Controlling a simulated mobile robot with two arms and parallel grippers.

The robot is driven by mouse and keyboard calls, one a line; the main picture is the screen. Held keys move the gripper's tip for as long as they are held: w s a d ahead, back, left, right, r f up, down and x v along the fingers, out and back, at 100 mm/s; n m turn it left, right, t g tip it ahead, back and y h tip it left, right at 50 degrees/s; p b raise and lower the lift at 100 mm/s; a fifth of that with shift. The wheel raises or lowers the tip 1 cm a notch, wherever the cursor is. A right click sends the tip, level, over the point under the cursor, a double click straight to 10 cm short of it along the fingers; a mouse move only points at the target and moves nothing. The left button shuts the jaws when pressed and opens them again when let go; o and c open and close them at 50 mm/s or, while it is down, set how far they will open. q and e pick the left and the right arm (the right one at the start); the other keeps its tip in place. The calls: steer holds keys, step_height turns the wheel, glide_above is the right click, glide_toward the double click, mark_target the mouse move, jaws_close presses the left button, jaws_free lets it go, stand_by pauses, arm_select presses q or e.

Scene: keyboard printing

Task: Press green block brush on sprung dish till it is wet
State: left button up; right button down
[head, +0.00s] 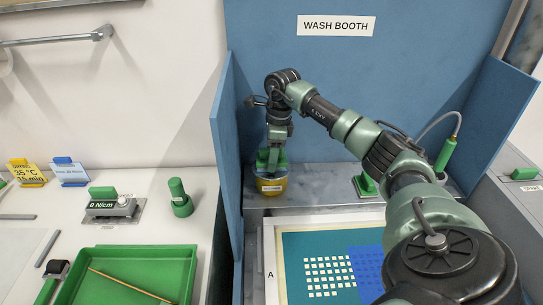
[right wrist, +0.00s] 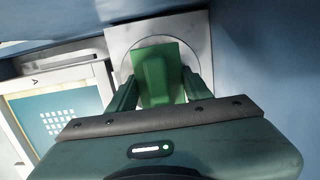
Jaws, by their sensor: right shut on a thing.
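My right gripper (head: 271,160) is shut on the green block brush (right wrist: 158,72), whose handle shows between the two fingers in the right wrist view. In the head view the green brush (head: 265,168) sits right over the yellow dish (head: 270,187) at the back left of the wash booth. The brush appears to meet the top of the dish; how far it is pressed down I cannot tell. In the right wrist view a round grey rim (right wrist: 190,50) on a square metal plate (right wrist: 122,38) shows behind the brush. My left gripper is not in view.
The booth's blue left wall (head: 228,160) stands close beside the dish. A framed screen (head: 292,250) marked A lies in front. A green-based holder (head: 364,186) and a green hose handle (head: 445,155) are at the right. A green tray (head: 120,262) lies on the left bench.

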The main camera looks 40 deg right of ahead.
steer(key=shift+f, duration=0.1)
stand_by(0.3)
step_height(320, 180, up, 7)
steer(key=p, duration=0.5)
steer(key=shift+p, duration=0.3)
stand_by(0.3)
